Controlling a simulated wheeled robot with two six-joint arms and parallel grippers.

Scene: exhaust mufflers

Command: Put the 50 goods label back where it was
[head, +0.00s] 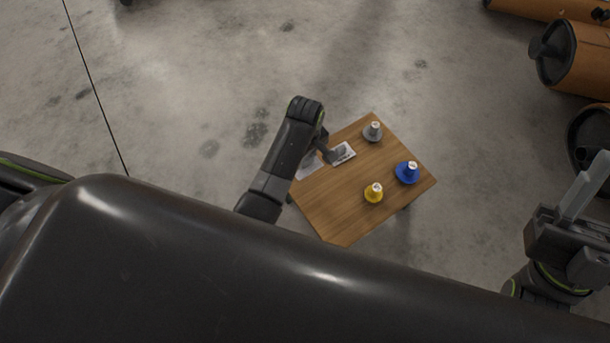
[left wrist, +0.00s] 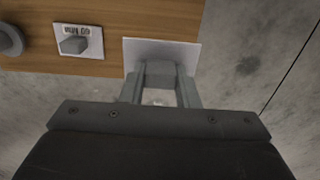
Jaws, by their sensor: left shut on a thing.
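My left gripper (head: 319,153) is over the left part of the small wooden table. In the left wrist view its fingers (left wrist: 163,78) are shut on the grey block-shaped grip of a white label plate (left wrist: 134,52). This plate (head: 308,168) is at the table's edge; I cannot tell whether it touches the top. Its face shows no readable print. A second white label (left wrist: 92,34) with a grey block and dark, upside-down print lies beside it, also seen in the head view (head: 349,151). Its print is too small to read surely. My right gripper (head: 582,196) is away at the right, apparently empty.
The wooden table (head: 325,212) also bears a grey knobbed piece (head: 373,132), a blue one (head: 407,173) and a yellow one (head: 374,193). The table's front left part is bare. Brown cylindrical mufflers (head: 583,58) lie at the upper right. Concrete floor surrounds the table.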

